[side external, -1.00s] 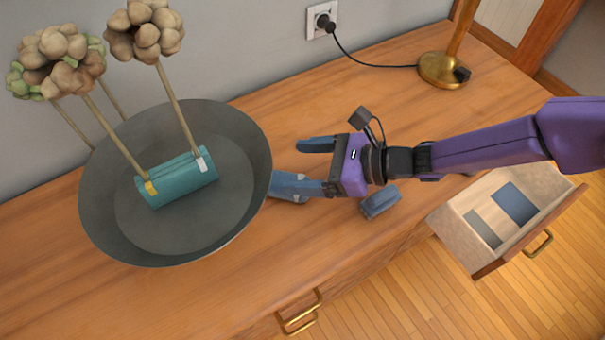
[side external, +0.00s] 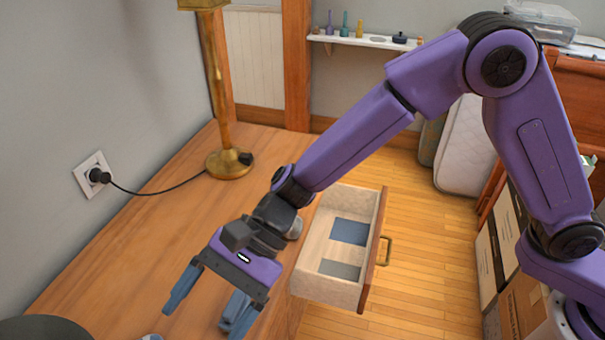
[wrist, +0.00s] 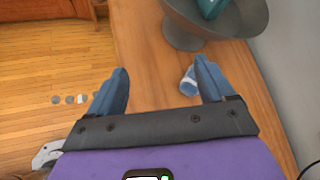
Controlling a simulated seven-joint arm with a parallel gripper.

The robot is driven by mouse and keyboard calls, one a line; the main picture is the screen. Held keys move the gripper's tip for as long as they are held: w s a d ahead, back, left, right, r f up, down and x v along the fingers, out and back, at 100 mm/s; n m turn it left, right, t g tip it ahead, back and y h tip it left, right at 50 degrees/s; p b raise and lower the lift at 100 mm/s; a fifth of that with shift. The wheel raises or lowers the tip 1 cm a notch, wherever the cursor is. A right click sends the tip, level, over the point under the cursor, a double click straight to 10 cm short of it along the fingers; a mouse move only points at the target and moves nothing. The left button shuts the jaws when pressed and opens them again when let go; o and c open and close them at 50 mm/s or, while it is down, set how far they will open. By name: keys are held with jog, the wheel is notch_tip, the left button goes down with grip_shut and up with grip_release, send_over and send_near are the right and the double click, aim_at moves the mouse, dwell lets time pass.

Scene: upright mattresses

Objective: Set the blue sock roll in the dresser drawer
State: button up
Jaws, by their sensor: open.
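In the wrist view, a small blue roll with whitish patches (wrist: 188,82), apparently the blue sock roll, lies on the wooden top. It sits beyond my open gripper (wrist: 161,68), nearer the right fingertip, with a part hidden behind that finger. In the side view my gripper (side external: 202,322) is over the dresser top, with its blue fingers spread and pointing down. A sliver of a bluish thing (side external: 152,338), possibly the same roll, shows at the bottom edge. The dresser drawer (side external: 325,290) is pulled out to the right of my gripper and holds flat dark-blue and grey pieces.
A dark bowl (side external: 45,328) is cut off at bottom left; in the wrist view the bowl (wrist: 183,40) stands just beyond the roll, with a teal thing (wrist: 211,8) inside. A brass lamp (side external: 229,164) and plug cord (side external: 150,192) are at the back.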

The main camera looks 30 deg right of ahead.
jog(key=s+d+r+n+h, duration=0.1)
jog(key=d+n, duration=0.4)
jog(key=d, duration=0.6)
jog(key=s+d+n+h, duration=0.4)
jog(key=s+d+n, duration=0.1)
jog(key=d, duration=0.6)
jog(key=s+d+r+n+t+h, duration=0.1)
jog(key=s+d+n+h, duration=0.2)
jog(key=d, duration=0.9)
jog(key=s+n, duration=0.1)
jog(key=n, duration=0.1)
jog(key=shift+r+n, duration=0.3)
jog(key=shift+r, duration=0.05)
jog(key=d+n+t, duration=0.1)
jog(key=d, duration=0.3)
jog(key=s+d+n+t+h, duration=0.1)
jog(key=d+n, duration=0.1)
jog(key=d, duration=0.2)
jog(key=d+n+t+h, duration=0.1)
jog(key=d+n, duration=0.1)
jog(key=d, duration=0.3)
jog(key=shift+s+f+t, duration=0.15)
jog(key=shift+t, duration=0.15)
jog(key=shift+a, duration=0.1)
